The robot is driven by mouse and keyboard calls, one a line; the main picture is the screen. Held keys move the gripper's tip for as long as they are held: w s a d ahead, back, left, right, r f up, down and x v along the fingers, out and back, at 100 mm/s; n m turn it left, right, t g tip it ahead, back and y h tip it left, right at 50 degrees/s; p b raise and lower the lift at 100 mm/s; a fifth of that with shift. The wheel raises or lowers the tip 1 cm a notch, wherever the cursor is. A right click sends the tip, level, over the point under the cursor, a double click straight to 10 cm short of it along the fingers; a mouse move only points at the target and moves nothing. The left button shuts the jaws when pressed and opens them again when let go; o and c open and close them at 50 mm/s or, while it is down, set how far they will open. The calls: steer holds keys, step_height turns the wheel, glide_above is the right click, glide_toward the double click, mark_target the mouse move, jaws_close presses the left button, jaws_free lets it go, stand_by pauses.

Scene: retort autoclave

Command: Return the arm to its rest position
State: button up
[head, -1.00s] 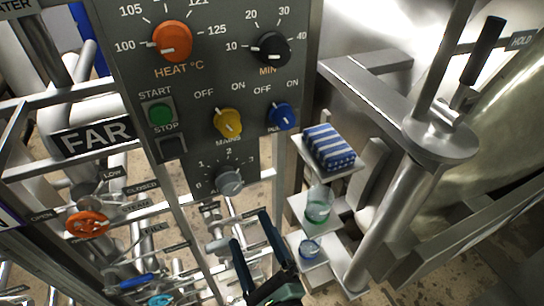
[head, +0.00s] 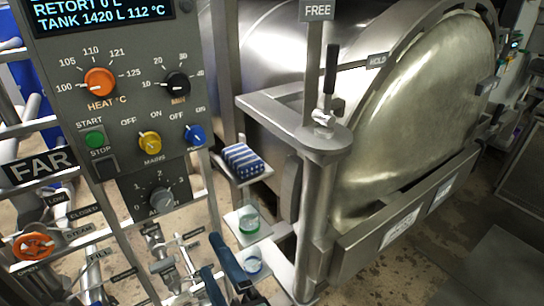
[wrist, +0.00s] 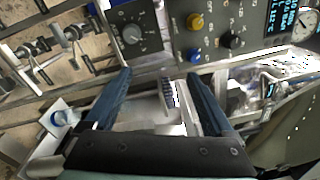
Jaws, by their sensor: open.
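My gripper (head: 220,272) is low in the head view, in front of the lower shelves and just right of the pipework below the control panel. Its two dark blue fingers stand apart with nothing held between them. In the wrist view my gripper (wrist: 158,95) is open, with a pale shelf and part of a striped block showing between and behind the fingers. The arm behind the gripper is mostly out of the head view.
The control panel (head: 60,60) with knobs stands at left. Small shelves hold a blue-striped block (head: 243,160) and glass jars (head: 249,222). A steel post with a lever (head: 330,80) and the large retort door (head: 420,110) stand right. Floor shows at lower right.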

steer(key=w+d+r+n+t+h, duration=0.15)
steer(key=r+n, duration=0.35)
steer(key=r, duration=0.5)
steer(key=w+d+r+n+t+h, duration=0.1)
steer(key=w+r+n+t, duration=0.3)
steer(key=r, duration=0.5)
steer(key=s+d+r+n+t+h, duration=0.2)
steer(key=s+r, duration=0.1)
steer(key=r, duration=0.4)
steer(key=s+d+r+n+t+h, duration=0.2)
steer(key=s+r+h, duration=0.1)
steer(key=r, duration=0.5)
steer(key=s+d+r+n+t+h, duration=0.2)
steer(key=s+r, duration=0.2)
steer(key=r, duration=0.4)
steer(key=shift+s+n, duration=0.2)
steer(key=shift+n, duration=0.1)
